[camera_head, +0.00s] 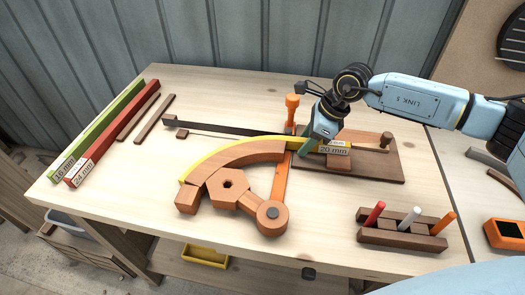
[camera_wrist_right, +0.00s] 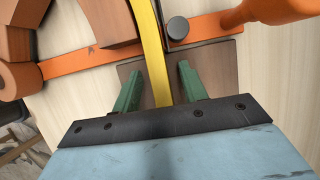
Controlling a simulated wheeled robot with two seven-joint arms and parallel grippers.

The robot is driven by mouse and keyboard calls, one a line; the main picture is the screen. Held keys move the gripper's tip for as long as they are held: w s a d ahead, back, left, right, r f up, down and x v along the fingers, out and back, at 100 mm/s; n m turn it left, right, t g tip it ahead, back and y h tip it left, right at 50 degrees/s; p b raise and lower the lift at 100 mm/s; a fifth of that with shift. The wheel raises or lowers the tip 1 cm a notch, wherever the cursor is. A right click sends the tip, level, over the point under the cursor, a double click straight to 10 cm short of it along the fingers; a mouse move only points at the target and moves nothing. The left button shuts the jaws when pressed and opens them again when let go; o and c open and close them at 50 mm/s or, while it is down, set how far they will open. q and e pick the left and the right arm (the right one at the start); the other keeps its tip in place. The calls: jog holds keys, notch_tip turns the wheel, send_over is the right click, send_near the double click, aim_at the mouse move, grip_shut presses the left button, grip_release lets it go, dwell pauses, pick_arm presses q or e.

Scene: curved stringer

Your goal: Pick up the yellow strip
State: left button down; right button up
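The yellow strip (camera_head: 235,149) lies bent along the outer edge of the curved wooden form (camera_head: 250,157). My right gripper (camera_head: 305,147) is over that right part of the strip. In the right wrist view the yellow strip (camera_wrist_right: 151,45) passes between the two green fingers of my right gripper (camera_wrist_right: 157,78), with a gap on each side. The fingers are open. The gripper hides part of the strip in the head view. My left gripper is not in view.
An orange clamp (camera_head: 281,178) crosses the form close to my right gripper. A dark strip (camera_head: 220,128) lies behind. Green (camera_head: 100,127) and red (camera_head: 115,135) bars lie at the left. A wooden rack (camera_head: 403,233) with colored pegs stands at front right. The front left tabletop is clear.

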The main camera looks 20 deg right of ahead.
grip_shut()
jog(key=shift+r, duration=0.1)
